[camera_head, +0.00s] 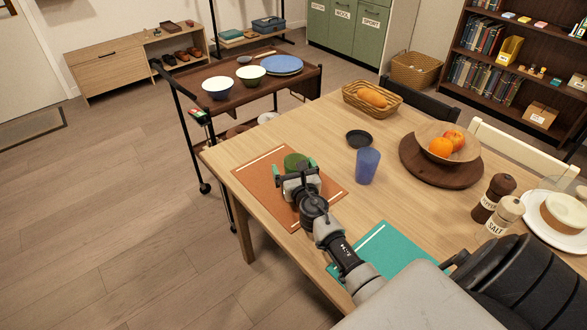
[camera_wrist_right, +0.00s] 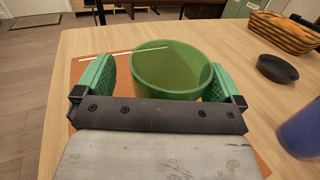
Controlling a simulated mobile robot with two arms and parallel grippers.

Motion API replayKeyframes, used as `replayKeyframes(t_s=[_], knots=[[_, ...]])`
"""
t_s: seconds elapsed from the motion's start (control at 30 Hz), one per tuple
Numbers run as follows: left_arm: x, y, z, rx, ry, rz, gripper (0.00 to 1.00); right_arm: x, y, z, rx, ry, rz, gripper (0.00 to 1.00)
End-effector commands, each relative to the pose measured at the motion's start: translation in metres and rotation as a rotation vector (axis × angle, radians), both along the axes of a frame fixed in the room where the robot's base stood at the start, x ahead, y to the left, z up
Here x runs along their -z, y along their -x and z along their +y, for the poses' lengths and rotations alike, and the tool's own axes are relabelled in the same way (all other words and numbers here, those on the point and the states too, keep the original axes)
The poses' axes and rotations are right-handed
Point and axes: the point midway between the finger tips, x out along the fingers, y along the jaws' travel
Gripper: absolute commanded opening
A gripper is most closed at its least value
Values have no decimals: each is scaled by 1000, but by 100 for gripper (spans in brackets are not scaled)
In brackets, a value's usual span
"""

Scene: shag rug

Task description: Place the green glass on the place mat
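The green glass (camera_head: 295,160) stands upright over the orange-brown place mat (camera_head: 270,180) near the table's left corner. In the right wrist view the green glass (camera_wrist_right: 170,75) is between the two green finger pads. My right gripper (camera_head: 297,170) is open around it, with a clear gap at the left finger. The right finger is close to the glass; I cannot tell whether it touches. The gripper hides the glass's lower part in the head view. A second, teal place mat (camera_head: 395,250) lies nearer, partly under my right arm. My left gripper is not in view.
A blue glass (camera_head: 367,166) and a small black dish (camera_head: 359,139) stand right of the gripper. A dark cart (camera_head: 240,95) stands beyond the table.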

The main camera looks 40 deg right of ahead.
Motion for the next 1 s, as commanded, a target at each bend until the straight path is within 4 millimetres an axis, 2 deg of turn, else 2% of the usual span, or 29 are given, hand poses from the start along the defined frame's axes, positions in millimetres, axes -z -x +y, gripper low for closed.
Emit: replayKeyframes(t_s=[0.33,0.47,0.8,1.0], knots=[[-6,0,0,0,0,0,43,-5,0,0,0,-1,0,98],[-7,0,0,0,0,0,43,-2,20,6,0,-1,3,98],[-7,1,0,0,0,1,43,-2,88,29,0,-2,2,98],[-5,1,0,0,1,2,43,-2,110,36,0,0,1,98]])
